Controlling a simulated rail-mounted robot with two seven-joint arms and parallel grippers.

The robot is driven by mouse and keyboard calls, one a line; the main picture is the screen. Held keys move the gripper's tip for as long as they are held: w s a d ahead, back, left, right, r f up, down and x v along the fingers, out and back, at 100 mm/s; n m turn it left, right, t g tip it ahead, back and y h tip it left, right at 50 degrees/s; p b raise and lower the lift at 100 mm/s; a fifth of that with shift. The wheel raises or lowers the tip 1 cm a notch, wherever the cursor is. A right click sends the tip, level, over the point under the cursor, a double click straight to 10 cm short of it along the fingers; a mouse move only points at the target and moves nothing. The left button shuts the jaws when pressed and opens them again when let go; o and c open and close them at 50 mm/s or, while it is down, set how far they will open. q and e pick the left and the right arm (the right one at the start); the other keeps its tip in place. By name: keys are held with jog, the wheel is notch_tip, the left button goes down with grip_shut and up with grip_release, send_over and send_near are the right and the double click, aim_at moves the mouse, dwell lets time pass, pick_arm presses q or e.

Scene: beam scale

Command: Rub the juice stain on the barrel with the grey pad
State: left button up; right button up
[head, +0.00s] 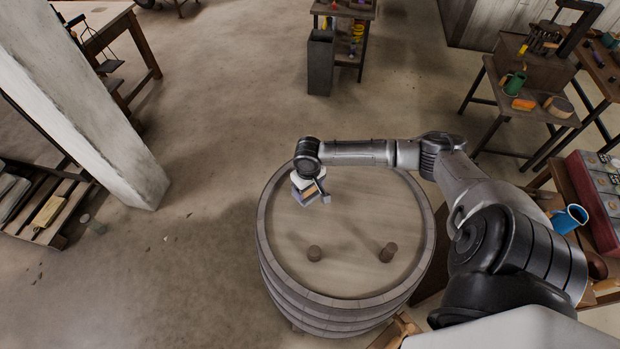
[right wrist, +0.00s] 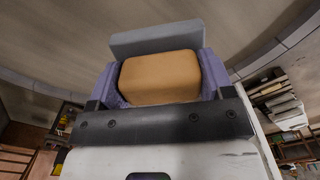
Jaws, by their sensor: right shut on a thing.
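The barrel (head: 345,275) stands upright on the floor in the head view, with a flat pale wooden top. My right gripper (head: 312,196) is over the far left part of that top. It is shut on the grey pad, whose tan block (right wrist: 160,78) sits between the fingers in the right wrist view, with its flat grey part (right wrist: 155,40) beyond the fingertips. I cannot tell whether the pad touches the top. I cannot make out a juice stain; the gripper and arm cover part of the top. My left gripper is not in view.
Two brown stoppers (head: 314,253) (head: 387,252) stand on the near part of the barrel top. A bench with a blue jug (head: 569,219) and a red box (head: 597,195) is at the right. A concrete pillar (head: 95,110) stands at the left.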

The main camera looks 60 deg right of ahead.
jog(key=shift+r, duration=2.25)
